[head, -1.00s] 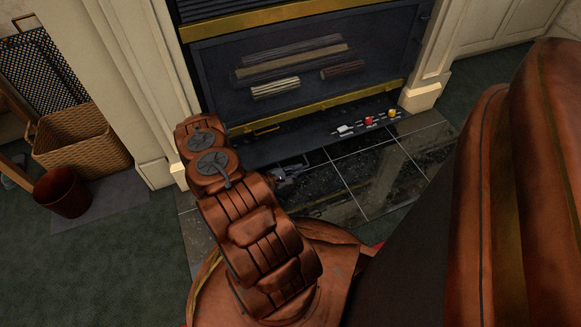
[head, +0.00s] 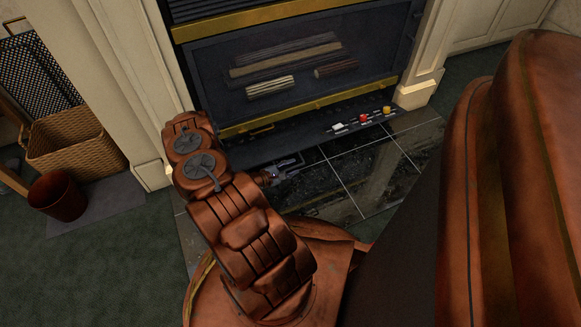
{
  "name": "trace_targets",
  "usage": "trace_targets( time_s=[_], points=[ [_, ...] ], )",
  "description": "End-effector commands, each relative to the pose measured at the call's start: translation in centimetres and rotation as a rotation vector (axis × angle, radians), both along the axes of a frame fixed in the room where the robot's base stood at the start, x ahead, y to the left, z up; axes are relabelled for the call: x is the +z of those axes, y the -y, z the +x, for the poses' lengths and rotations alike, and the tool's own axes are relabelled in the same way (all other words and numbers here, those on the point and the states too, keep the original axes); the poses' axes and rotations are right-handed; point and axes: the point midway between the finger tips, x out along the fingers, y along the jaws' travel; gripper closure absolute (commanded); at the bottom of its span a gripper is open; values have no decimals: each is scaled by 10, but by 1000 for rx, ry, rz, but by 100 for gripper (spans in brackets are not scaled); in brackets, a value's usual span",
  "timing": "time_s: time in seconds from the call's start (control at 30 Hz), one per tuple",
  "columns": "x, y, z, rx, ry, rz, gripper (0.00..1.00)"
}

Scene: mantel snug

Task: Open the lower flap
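The lower flap (head: 300,140) is a long dark panel under the brass trim at the bottom of the fireplace. A small brass handle (head: 262,130) shows near its left end, just right of my arm. My gripper (head: 293,167) is small and grey in this view. Its fingers look spread and empty, in front of the flap's lower edge, below and right of the handle. Contact with the flap cannot be made out. My arm hides the flap's far left end.
White, red and yellow controls (head: 364,118) sit at the flap strip's right. Dark glass with logs (head: 285,70) is above. Glossy tiles (head: 365,165) lie in front. A wicker basket (head: 75,148) and a dark red bin (head: 58,195) stand at left, past the pale surround (head: 135,90).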

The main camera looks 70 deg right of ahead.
Motion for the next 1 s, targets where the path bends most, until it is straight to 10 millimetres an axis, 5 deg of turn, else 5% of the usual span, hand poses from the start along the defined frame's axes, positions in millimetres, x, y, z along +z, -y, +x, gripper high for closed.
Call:
trace_targets(
  time_s=[0.37, 1.0],
  points=[
    [4, -11, 8, 2, 0, 0, 65],
    [32, -81, 53, 2, 2, 0, 65]
  ],
)
